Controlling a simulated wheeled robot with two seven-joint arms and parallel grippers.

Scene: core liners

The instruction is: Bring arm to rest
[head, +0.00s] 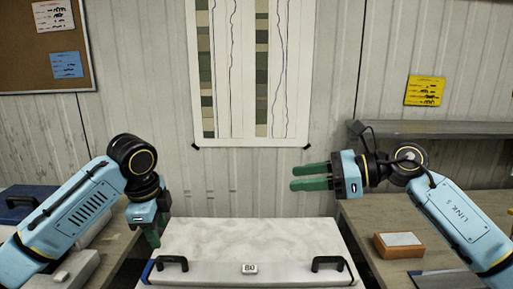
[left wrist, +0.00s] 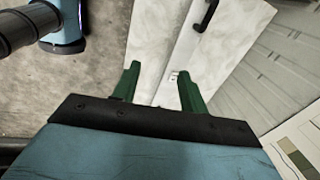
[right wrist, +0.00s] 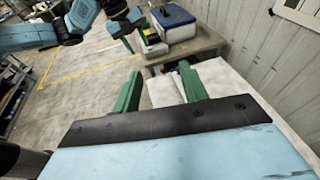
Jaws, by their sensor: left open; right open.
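My left gripper (head: 153,238) points down beside the left end of the white chest (head: 250,236), its green fingers apart and empty. In the left wrist view its fingers (left wrist: 158,72) stand open with the chest's white surface beyond them. My right gripper (head: 292,178) is raised above the right part of the chest and points left, level, with its two green fingers apart. The right wrist view shows those fingers (right wrist: 160,72) open with nothing between them. Both arms are bent and clear of each other.
The chest has two black handles (head: 329,263) and a small label (head: 249,268). A right-hand bench (head: 365,215) holds an orange block-like item (head: 398,246). A shelf (head: 440,129) is on the wall behind my right arm. A blue-lidded box (right wrist: 172,17) stands on the left-hand bench.

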